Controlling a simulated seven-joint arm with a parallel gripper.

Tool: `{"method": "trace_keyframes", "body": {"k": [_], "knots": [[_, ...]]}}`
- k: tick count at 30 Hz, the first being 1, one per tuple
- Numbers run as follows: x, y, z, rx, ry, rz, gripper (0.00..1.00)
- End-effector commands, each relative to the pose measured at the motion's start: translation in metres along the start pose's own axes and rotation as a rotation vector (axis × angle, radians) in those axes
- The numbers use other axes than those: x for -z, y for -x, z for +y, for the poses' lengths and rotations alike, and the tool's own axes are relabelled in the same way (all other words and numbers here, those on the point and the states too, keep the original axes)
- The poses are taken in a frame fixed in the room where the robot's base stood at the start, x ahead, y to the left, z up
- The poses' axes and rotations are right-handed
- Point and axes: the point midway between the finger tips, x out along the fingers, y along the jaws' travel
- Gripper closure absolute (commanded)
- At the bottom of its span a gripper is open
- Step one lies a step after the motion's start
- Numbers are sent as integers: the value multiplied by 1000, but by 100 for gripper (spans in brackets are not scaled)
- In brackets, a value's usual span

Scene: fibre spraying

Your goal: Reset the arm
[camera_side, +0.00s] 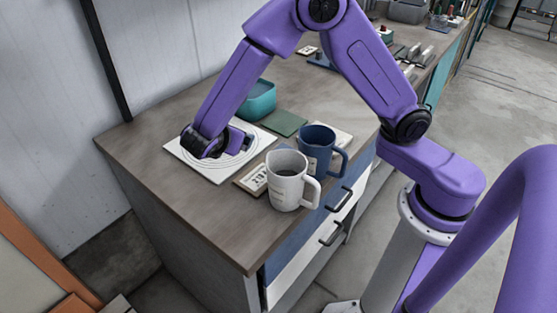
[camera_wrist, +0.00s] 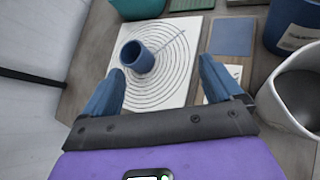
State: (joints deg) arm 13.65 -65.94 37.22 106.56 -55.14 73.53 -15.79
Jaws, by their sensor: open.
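My gripper (camera_wrist: 161,68) is open, with its two blue fingers spread wide and nothing held between them. In the side view my gripper (camera_side: 243,135) is low over the white board (camera_side: 189,158), partly hidden by my own wrist. In the wrist view the board (camera_wrist: 119,95) carries concentric rings. A small dark blue cup (camera_wrist: 137,57) stands on it, just beyond the fingertips, apart from the right finger and close to the left one. A thin light stick extends from near the cup toward the upper right. I cannot make out the cup clearly in the side view.
A white mug (camera_side: 287,186) and a blue mug (camera_side: 314,152) stand at the counter's front right. A teal bowl (camera_side: 259,100) is behind the board, beside a green mat (camera_side: 283,123). A wall is at left. The counter's near left corner (camera_side: 215,215) is clear.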

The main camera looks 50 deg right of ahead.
Motion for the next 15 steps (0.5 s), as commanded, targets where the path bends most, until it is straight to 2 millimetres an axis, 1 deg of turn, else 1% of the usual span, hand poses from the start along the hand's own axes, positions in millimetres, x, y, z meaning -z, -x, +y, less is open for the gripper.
{"method": "trace_keyframes", "body": {"k": [1, 6, 8, 9, 11, 12, 14, 15], "knots": [[-12, 10, -11, 15, -62, 35, 7], [-38, 35, -52, 87, -255, 140, 7], [-46, 40, -70, 126, -302, 188, 7], [-50, 43, -83, 157, -323, 227, 7], [-55, 48, -103, 204, -357, 288, 7], [-58, 52, -117, 237, -381, 330, 7], [-63, 58, -138, 287, -418, 394, 7], [-66, 62, -153, 322, -442, 438, 7]]}}
